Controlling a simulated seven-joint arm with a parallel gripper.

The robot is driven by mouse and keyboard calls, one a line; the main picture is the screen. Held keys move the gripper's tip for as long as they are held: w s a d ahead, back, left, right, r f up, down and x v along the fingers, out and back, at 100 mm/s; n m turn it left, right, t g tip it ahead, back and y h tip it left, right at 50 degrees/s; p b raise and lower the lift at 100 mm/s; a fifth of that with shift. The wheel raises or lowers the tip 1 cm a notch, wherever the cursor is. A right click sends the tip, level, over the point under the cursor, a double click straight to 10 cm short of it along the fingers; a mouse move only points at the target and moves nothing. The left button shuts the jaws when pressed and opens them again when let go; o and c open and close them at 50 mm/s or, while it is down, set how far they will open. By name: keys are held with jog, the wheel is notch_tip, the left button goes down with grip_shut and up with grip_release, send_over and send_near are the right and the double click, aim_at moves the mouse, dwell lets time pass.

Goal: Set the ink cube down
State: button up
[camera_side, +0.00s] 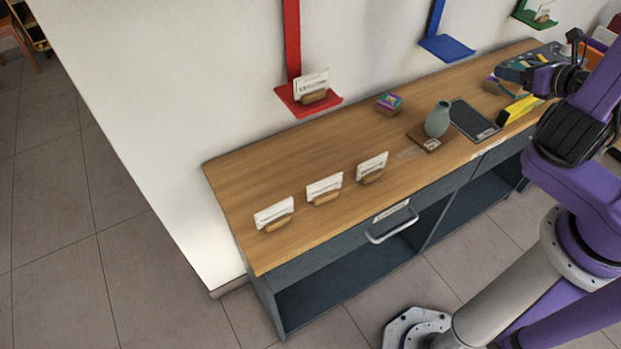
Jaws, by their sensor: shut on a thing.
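My gripper (545,78) is at the upper right, low over the far right part of the wooden counter. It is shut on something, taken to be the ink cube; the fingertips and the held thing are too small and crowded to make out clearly. Whether the held thing touches the counter cannot be told. A small multicoloured block (389,102) with a brown lower part sits on the counter near the wall, well left of my gripper.
On the counter (300,170) stand a green-grey vase (437,119) on a wooden board, a dark tray (474,119), a yellow bar (523,108) and several card holders (325,190). Red (308,99), blue (447,48) and green wall shelves hang behind. The counter's left-middle is clear.

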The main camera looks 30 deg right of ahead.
jog(key=w+a+n+g+y, duration=0.1)
jog(key=w+a+n+y, duration=0.4)
jog(key=a, duration=0.6)
jog(key=w+a+n+g+y, duration=0.1)
jog(key=w+a+n+y, duration=0.15)
jog(key=w+a, duration=0.65)
jog(key=s+a+n+g+y, duration=0.3)
jog(key=s+a+n, duration=0.1)
jog(key=a, duration=1.2)
jog(key=s+a+n+g+y, duration=0.3)
jog(key=s+a+y, duration=0.1)
jog(key=a, duration=1.2)
jog(key=shift+h, duration=0.25)
jog(key=w+a+f, duration=0.2)
jog(key=w+f, duration=0.1)
jog(key=f, duration=0.1)
jog(key=w+a+f, duration=0.3)
jog(key=f, duration=0.2)
jog(key=w+a+f, duration=0.2)
jog(key=w+f, duration=0.2)
jog(key=shift+a+f, duration=0.25)
jog(key=shift+a, duration=0.15)
jog(key=shift+w+a+f, duration=0.3)
jog(key=shift+w+f, duration=0.1)
jog(key=shift+f, duration=1.65)
